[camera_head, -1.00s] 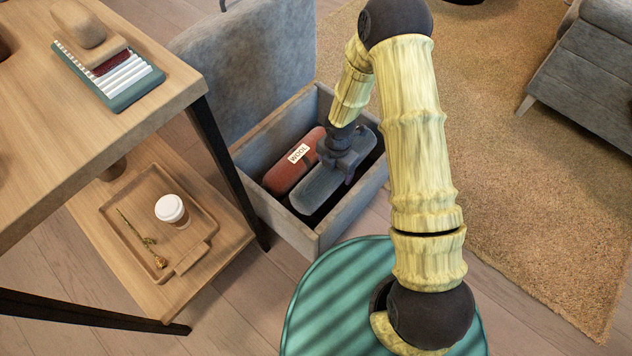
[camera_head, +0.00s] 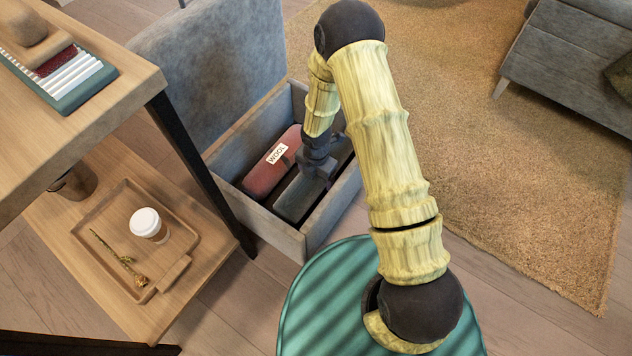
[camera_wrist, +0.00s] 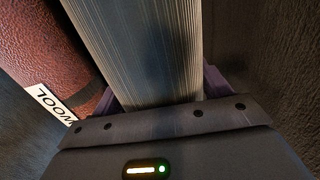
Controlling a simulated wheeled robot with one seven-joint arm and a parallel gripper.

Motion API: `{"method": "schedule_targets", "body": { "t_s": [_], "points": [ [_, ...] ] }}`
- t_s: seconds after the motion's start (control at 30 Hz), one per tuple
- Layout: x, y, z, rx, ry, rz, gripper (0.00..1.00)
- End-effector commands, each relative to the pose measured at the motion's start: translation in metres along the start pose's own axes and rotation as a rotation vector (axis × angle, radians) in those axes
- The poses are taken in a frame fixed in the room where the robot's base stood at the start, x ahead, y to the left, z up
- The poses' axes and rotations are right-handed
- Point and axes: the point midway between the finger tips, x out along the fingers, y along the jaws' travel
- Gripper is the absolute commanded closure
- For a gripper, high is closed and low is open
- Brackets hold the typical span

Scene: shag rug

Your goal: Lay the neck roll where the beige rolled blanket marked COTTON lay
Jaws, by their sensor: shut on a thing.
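The neck roll appears to be the long blue-grey roll (camera_head: 299,201); it lies low inside the open grey storage box (camera_head: 273,233). My gripper (camera_head: 318,171) is down in the box, shut on this roll near its middle. In the wrist view the roll (camera_wrist: 140,50) shows a fine ribbed surface between the fingers. A red-brown roll (camera_head: 264,177) with a WOOL label lies beside it on the left, and also shows in the wrist view (camera_wrist: 45,45). I cannot tell whether the grey roll touches the box floor. No beige COTTON blanket is in view.
The box's raised grey lid (camera_head: 215,75) stands behind. A tan rug (camera_head: 450,130) lies right.

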Motion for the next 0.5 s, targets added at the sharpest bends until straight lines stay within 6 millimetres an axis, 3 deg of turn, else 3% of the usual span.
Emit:
{"method": "schedule_targets", "body": {
  "t_s": [0.3, 0.5],
  "points": [
    [0.038, 0.000, -0.001, -0.002, 0.000, 0.000, 0.57],
    [0.037, 0.000, 0.000, -0.001, 0.000, 0.001, 0.57]
  ]
}}
